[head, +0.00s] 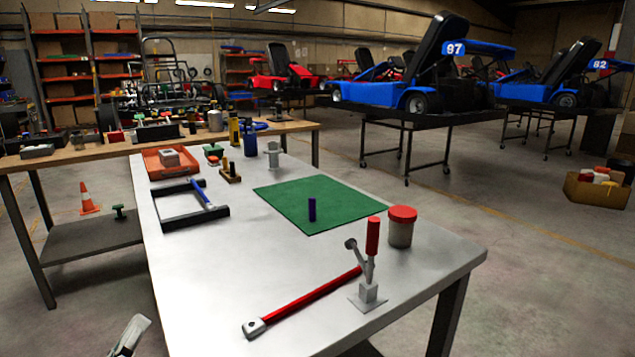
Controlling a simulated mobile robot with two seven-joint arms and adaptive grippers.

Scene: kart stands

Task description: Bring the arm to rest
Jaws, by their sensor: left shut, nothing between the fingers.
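My left gripper (132,331) shows at the bottom left of the head view, partly cut off by the lower edge. Its fingers are shut with nothing between them. It appears beside the left side of the light grey table (215,290), over the floor and apart from the things on the table. My right gripper is not in view.
On the table are a red-handled bar (310,301), a toggle clamp (369,270), a red-lidded jar (401,228), a purple cylinder (312,209) on a green mat (345,200), a black frame (168,222) and an orange tray (157,172). The table's near left is bare.

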